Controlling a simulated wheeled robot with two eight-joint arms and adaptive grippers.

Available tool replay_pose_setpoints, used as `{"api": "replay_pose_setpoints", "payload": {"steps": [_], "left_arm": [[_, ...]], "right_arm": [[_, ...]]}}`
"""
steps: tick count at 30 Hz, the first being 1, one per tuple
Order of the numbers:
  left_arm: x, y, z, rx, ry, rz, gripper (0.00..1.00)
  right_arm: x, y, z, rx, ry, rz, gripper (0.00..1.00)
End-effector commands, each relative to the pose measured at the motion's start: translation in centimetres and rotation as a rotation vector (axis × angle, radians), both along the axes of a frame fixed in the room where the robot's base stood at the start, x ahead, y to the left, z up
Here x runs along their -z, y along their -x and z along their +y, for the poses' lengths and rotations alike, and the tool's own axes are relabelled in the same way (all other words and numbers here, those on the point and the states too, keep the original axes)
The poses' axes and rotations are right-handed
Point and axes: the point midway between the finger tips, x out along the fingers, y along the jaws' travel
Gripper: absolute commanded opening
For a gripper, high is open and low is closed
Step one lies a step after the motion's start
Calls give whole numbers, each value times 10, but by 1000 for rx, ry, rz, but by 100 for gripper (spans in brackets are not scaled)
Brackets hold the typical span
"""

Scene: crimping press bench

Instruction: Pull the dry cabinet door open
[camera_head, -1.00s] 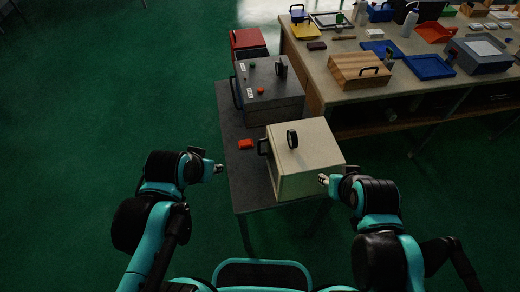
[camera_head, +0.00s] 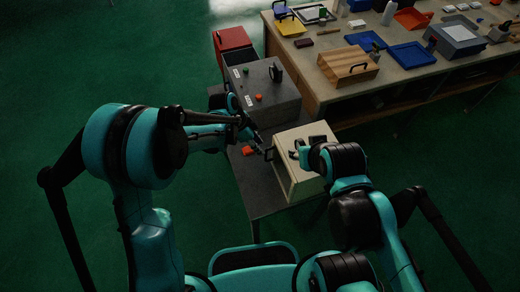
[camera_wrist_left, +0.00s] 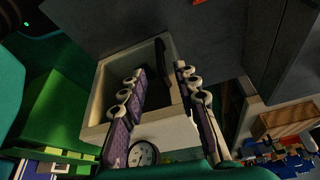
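The dry cabinet (camera_head: 292,184) is a cream box on the dark table, with a black handle (camera_head: 268,155) on its left side. In the left wrist view its front shows as a cream frame around a grey door panel (camera_wrist_left: 126,72), with the black handle (camera_wrist_left: 161,58) upright on it. The door looks closed. My left gripper (camera_head: 259,139) is at the cabinet's left side, close to the handle. Its purple-padded fingers (camera_wrist_left: 158,98) are apart, with the handle beyond and between them; contact cannot be told. My right gripper (camera_head: 297,153) is over the cabinet's top; its fingers are too small to read.
A grey machine (camera_head: 268,92) stands behind the cabinet, with a red box (camera_head: 233,46) farther back. A small red block (camera_head: 248,150) lies left of the cabinet. A round gauge (camera_wrist_left: 143,153) shows in the wrist view. A cluttered workbench (camera_head: 345,105) stands at the right.

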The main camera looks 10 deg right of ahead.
Motion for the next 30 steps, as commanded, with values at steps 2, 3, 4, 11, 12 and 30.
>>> {"api": "replay_pose_setpoints", "payload": {"steps": [2, 3, 4, 11, 12, 30], "left_arm": [[10, 0, -4, 5, 0, 0, 31], [16, 0, -6, 4, 0, 0, 31], [21, 0, -7, 4, 0, -1, 31], [55, 0, -22, 2, 0, -1, 31], [60, 0, -24, 2, 0, -1, 31], [70, 0, -29, 0, 0, -1, 0]], "right_arm": [[5, 0, 0, 0, 0, 0, 40], [7, 0, 0, 0, 0, 0, 40], [9, 0, 0, 0, 0, 0, 40], [23, 0, 0, 0, 0, 0, 40], [25, 0, 0, 0, 0, 0, 40], [27, 0, 0, 0, 0, 0, 40]]}}
